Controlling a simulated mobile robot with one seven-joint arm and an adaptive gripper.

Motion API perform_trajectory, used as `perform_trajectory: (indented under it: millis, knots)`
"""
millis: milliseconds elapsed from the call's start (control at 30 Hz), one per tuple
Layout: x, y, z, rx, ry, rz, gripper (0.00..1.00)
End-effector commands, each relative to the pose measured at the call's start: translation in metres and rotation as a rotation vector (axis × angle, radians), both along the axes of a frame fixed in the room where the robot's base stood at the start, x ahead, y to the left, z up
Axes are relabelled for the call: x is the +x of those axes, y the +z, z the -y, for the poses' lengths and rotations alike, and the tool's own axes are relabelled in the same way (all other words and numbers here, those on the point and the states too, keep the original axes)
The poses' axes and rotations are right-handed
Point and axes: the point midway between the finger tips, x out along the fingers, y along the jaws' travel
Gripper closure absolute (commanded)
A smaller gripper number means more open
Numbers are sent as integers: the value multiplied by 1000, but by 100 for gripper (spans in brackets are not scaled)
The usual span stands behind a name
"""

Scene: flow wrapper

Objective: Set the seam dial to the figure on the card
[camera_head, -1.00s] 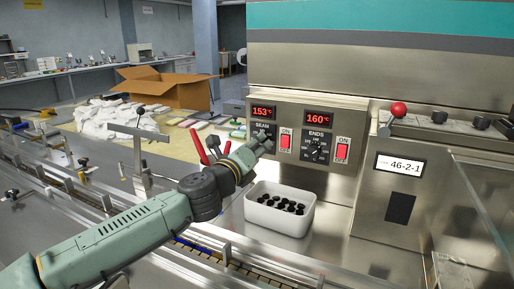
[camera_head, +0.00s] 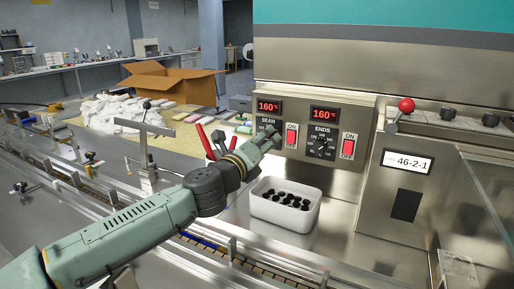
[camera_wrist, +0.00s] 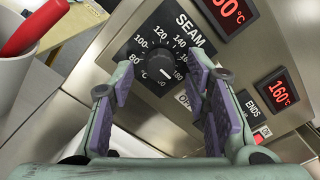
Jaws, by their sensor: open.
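The black seam dial (camera_wrist: 159,68) shows in the wrist view, with a scale around its round knob. A white mark on the knob points toward its lower right, near the 180 figure. My gripper (camera_wrist: 158,84) is open, its purple-padded fingers at either side of the knob; I cannot tell if they touch it. In the head view my gripper (camera_head: 268,138) largely hides the dial. The seam display (camera_head: 268,107) reads 160 °C. A white card-like label (camera_head: 407,162) on the right reads 46-2-1; I make out no other card.
The ends dial (camera_head: 321,143) and its 160 °C display (camera_head: 324,114) are to the right, with a red switch (camera_head: 291,135) between the dials. A white bin (camera_head: 286,211) of black pieces stands below. Red handles (camera_head: 206,140) stand left of my gripper.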

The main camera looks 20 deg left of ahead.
Motion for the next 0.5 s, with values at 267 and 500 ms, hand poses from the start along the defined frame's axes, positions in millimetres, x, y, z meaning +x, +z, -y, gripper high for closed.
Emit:
perform_trajectory:
  millis: [267,500]
  knots:
    - [-48,0,-11,1,4,0,57]
    - [-93,0,-19,1,3,0,57]
